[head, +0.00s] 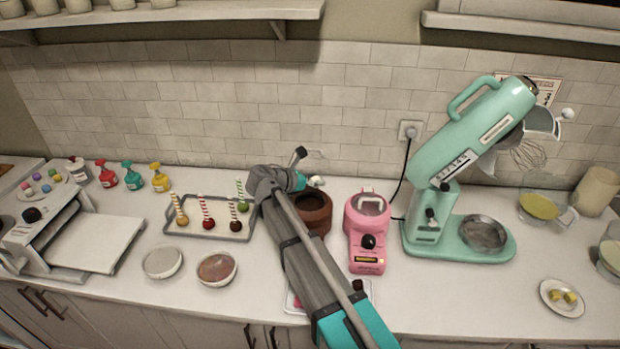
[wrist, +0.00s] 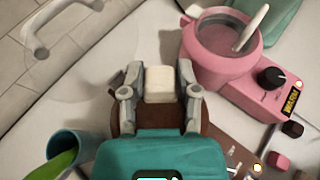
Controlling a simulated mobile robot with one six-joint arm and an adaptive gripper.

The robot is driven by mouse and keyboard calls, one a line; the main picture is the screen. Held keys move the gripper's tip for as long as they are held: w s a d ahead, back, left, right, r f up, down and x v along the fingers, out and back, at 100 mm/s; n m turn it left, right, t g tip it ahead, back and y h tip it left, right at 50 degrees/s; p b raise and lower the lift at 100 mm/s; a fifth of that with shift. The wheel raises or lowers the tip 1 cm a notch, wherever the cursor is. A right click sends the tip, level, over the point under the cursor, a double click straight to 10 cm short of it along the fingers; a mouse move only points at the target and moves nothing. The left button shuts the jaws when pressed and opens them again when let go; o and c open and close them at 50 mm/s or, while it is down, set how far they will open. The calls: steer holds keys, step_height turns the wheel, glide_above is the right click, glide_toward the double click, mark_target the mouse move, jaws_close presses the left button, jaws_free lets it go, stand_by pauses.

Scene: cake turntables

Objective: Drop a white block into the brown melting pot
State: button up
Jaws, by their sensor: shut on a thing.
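My gripper (wrist: 159,78) is shut on a white block (wrist: 158,88), with one finger on each side of it. The brown melting pot (wrist: 127,118) shows below and behind the block in the wrist view, mostly covered by the gripper. In the head view the pot (head: 314,213) stands on the counter, partly behind my arm, and my gripper (head: 316,182) is over its far side. The pot's inside is largely hidden, and I cannot tell the block's exact height above it.
A pink melting pot (head: 365,238) stands just right of the brown one, with a mint mixer (head: 431,220) further right. A tray of cake pops (head: 208,228) lies to the left.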

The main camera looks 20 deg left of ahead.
steer(key=shift+f, duration=0.1)
steer(key=shift+f+b, duration=2.9)
steer(key=shift+b, duration=0.15)
steer(key=o, duration=1)
steer(key=shift+w+r, duration=0.1)
steer(key=shift+r, duration=0.05)
